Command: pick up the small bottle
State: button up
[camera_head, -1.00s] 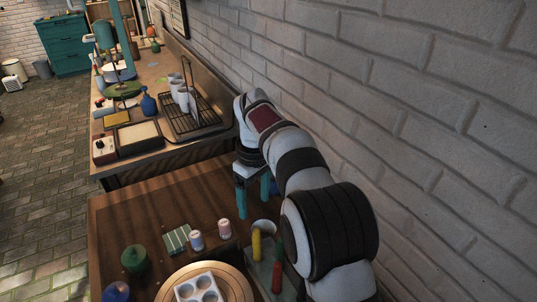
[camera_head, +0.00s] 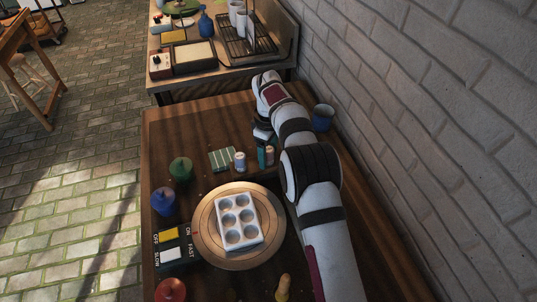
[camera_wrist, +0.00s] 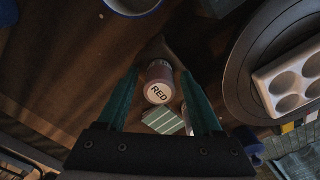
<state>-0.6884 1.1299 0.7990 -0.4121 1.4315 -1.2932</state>
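A small pinkish bottle (camera_head: 270,155) with a pale top stands on the wooden table near my gripper (camera_head: 265,157). In the wrist view a small bottle (camera_wrist: 158,83) with a pale lid marked RED lies between the two teal fingers of my gripper (camera_wrist: 160,76). The fingers are spread, with a gap on both sides of it. A second small bottle (camera_head: 240,162) with a whitish body stands just to the left in the head view. Part of the gripper is hidden behind my arm in the head view.
A striped green block (camera_head: 222,159) lies left of the bottles. A round turntable (camera_head: 207,238) with a white paint palette (camera_head: 238,222) is in front. A blue mug (camera_head: 322,117) stands near the wall. Green (camera_head: 180,169) and blue (camera_head: 164,201) jars stand at the left edge.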

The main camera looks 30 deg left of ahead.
jog(key=c, duration=0.7)
jog(key=r, duration=0.4)
jog(key=shift+w+d+r, duration=0.1)
jog(key=shift+d+r, duration=0.15)
jog(key=shift+r, duration=0.05)
jog(key=d+r, duration=0.2)
jog(key=d, duration=0.1)
jog(key=w+d+r, duration=0.1)
jog(key=d+r, duration=0.1)
jog(key=d, duration=0.2)
jog(key=d+r, duration=0.2)
jog(key=d, duration=0.2)
jog(key=shift+w+r, duration=0.25)
